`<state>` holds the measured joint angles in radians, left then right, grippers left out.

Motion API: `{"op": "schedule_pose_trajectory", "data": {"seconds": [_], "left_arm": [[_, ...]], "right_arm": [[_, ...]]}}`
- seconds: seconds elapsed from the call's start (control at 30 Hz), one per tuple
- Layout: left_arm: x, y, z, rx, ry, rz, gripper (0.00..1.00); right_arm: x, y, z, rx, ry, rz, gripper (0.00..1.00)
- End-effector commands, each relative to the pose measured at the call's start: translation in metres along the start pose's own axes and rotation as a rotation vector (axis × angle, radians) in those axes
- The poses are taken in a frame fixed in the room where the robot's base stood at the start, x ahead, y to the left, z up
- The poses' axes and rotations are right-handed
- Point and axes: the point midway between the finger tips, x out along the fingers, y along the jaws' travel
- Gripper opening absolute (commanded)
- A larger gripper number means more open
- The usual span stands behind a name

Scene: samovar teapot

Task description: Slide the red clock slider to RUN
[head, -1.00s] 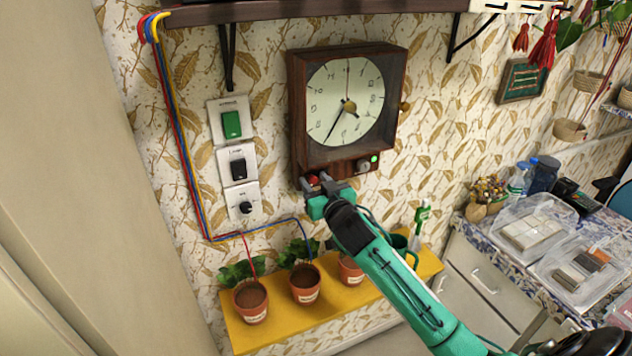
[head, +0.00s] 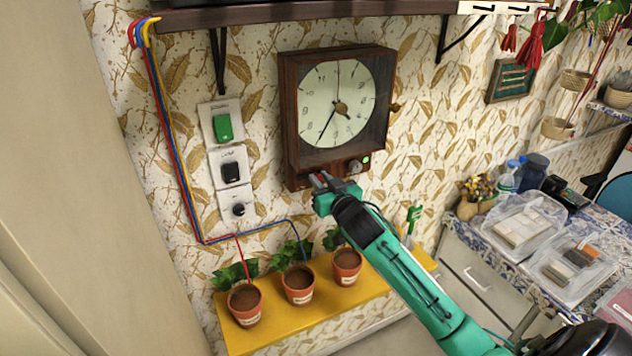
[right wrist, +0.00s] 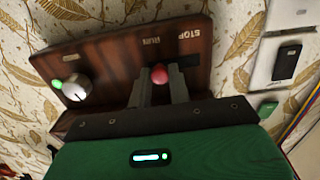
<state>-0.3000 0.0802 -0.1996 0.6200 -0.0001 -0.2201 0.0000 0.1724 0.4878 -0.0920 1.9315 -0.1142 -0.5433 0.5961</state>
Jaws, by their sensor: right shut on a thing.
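The wooden clock (head: 338,100) hangs on the wall, with a white dial and a green light at its lower right. Its red slider knob (right wrist: 160,73) sits between the two fingers of my right gripper (right wrist: 160,90) in the right wrist view. My right gripper (head: 322,181) is shut on it at the clock's lower edge. In the right wrist view the labels appear upside down. The knob is beside the RUN label (right wrist: 152,41), and a dark stretch of slot (right wrist: 186,63) shows toward the STOP label (right wrist: 190,42). My left gripper is out of view.
A silver knob (right wrist: 78,88) is beside the slider on the clock. Wall switches (head: 230,168) are left of the clock. A yellow shelf (head: 325,308) with potted plants lies below my right arm. A counter with trays (head: 515,222) is at the right.

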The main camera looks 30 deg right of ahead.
Motion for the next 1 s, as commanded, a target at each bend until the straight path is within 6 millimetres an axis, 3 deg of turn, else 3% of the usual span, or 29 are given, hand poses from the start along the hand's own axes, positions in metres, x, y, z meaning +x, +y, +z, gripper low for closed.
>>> {"op": "schedule_pose_trajectory", "data": {"seconds": [0.03, 0.07, 0.17, 0.57, 0.77, 1.0], "left_arm": [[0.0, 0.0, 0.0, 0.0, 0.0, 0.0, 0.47], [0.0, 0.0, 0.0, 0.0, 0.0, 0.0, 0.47], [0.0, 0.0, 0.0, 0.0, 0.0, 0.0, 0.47], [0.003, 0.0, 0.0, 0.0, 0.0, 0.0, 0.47], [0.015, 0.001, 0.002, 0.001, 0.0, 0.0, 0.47], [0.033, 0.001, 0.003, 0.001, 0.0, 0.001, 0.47]], "right_arm": [[0.0, 0.002, -0.001, -0.003, 0.001, 0.004, 0.0], [0.0, 0.002, -0.001, -0.003, 0.001, 0.005, 0.21], [0.0, 0.002, -0.001, -0.003, 0.001, 0.004, 0.41], [-0.006, 0.001, 0.001, -0.002, 0.002, 0.001, 0.41], [-0.035, 0.001, 0.003, -0.003, 0.002, 0.001, 0.41], [-0.086, 0.002, 0.004, -0.003, 0.001, 0.002, 0.41]]}}
